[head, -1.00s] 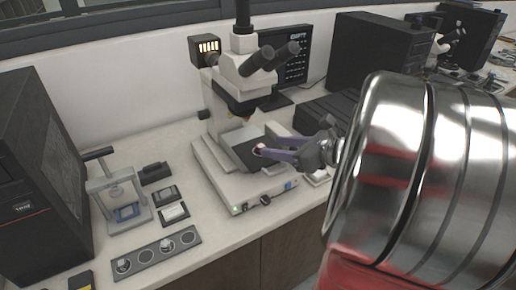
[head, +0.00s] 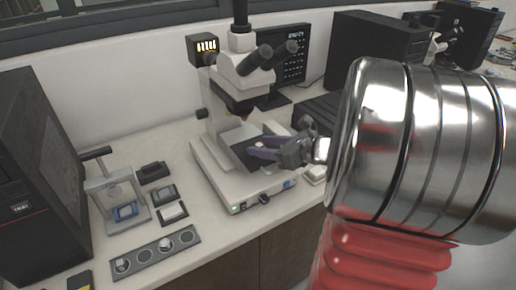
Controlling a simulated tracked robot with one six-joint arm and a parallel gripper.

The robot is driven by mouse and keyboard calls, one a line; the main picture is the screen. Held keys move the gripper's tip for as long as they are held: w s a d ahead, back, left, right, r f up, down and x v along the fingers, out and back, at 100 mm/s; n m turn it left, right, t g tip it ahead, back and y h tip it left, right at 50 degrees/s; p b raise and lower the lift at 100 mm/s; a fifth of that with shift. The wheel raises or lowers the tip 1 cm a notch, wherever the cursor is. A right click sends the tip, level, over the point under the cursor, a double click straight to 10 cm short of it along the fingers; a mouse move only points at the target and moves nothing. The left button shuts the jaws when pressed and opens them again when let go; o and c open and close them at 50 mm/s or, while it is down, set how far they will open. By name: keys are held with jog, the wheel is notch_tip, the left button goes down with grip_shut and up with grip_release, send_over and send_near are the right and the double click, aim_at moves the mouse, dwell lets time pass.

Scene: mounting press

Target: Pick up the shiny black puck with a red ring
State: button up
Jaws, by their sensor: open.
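A small round puck (head: 259,145) lies on the dark stage plate of the microscope (head: 240,160). Its top looks pale and shiny with a pinkish tint; its black body and red ring are too small to make out clearly. My gripper (head: 260,147) reaches in from the right, low over the stage. Its purple fingers are open, one on the far side of the puck and one on the near side. I cannot tell whether they touch it. The microscope's head and objective stand above and behind the fingers.
A grey holder strip (head: 152,252) with round recesses lies at the front left; some hold pucks. A small hand press (head: 103,205) stands behind it, beside small dark blocks (head: 162,193). A black computer case (head: 35,165) fills the far left. A monitor stands behind the microscope.

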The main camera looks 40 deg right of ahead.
jog(key=shift+c, duration=0.6)
jog(key=c, duration=1)
jog(key=shift+r, duration=0.15)
jog(key=shift+r, duration=0.7)
notch_tip(320, 180, up, 2)
jog(key=shift+r, duration=0.1)
jog(key=s+d, duration=0.1)
jog(key=s, duration=0.4)
jog(key=s+d, duration=0.2)
jog(key=s, duration=0.4)
jog(key=s+d, duration=0.2)
jog(key=s, duration=0.4)
jog(key=shift+s+f, duration=0.2)
